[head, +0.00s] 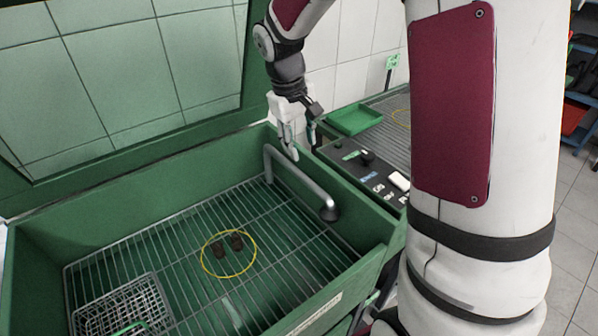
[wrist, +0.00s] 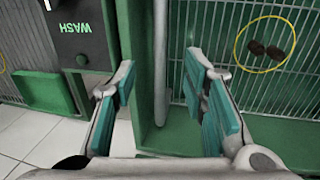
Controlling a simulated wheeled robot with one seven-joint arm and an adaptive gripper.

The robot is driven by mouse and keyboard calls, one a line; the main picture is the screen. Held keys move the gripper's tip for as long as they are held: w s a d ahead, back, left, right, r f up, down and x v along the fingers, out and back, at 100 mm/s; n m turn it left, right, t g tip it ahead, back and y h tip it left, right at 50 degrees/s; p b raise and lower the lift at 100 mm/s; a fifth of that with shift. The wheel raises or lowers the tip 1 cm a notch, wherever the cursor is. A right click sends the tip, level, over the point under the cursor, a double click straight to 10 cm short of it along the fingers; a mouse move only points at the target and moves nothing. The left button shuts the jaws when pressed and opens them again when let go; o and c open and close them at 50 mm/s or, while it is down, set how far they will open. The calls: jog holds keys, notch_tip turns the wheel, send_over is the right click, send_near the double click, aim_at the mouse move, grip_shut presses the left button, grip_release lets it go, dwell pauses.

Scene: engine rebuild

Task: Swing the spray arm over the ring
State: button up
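The spray arm (head: 300,183) is a bent grey tube with a downturned nozzle (head: 329,212), along the right inside of the green washer tub. The yellow ring (head: 205,262) lies on the wire rack, left of the nozzle, around two dark brown parts (head: 237,242). The spray arm is not over it. My gripper (head: 303,145) is above the tube near its bend. In the wrist view my gripper (wrist: 162,82) is open, and the grey tube (wrist: 160,60) shows between its fingers. Contact cannot be told. The ring (wrist: 237,48) shows right of the fingers.
A wire basket (head: 122,305) sits at the rack's front left. The tub's raised green lid (head: 125,123) stands behind. Right of the tub are a dark control panel (head: 362,172), a green tray (head: 353,119) and another grid with a second yellow ring (head: 393,117).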

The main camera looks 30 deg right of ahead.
aim_at(309, 181)
jog(key=d+f, duration=0.1)
jog(key=f, duration=0.7)
jog(key=d+f, duration=0.1)
jog(key=f, duration=0.4)
jog(key=shift+w+d, duration=0.15)
jog(key=shift+d, duration=0.15)
grip_shut()
